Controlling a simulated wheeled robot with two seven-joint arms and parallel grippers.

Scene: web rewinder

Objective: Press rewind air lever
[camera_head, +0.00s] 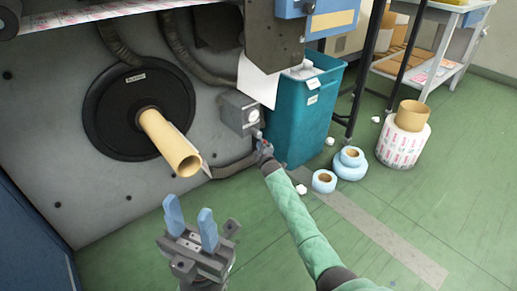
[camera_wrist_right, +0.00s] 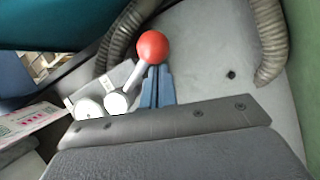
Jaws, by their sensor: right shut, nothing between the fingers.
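The air lever has a red ball knob (camera_wrist_right: 152,47) on a short metal rod (camera_wrist_right: 124,95) and shows clearly in the right wrist view. It belongs to a small grey box (camera_head: 238,112) on the machine's side in the head view. My right gripper (camera_wrist_right: 158,80) is shut and empty. Its blue fingertips are right at the red knob and partly hidden by it; I cannot tell whether they touch. In the head view the right gripper (camera_head: 262,147) is just below the grey box, its fingers hard to make out. My left gripper (camera_head: 190,212) is open and empty, in front of the machine.
A cardboard core (camera_head: 170,143) sticks out from a black disc (camera_head: 118,115) left of the box. A teal bin (camera_head: 305,115) stands close on the right. Blue rolls (camera_head: 347,165) and a printed roll (camera_head: 403,145) are on the green floor. Hoses (camera_wrist_right: 270,35) run near the lever.

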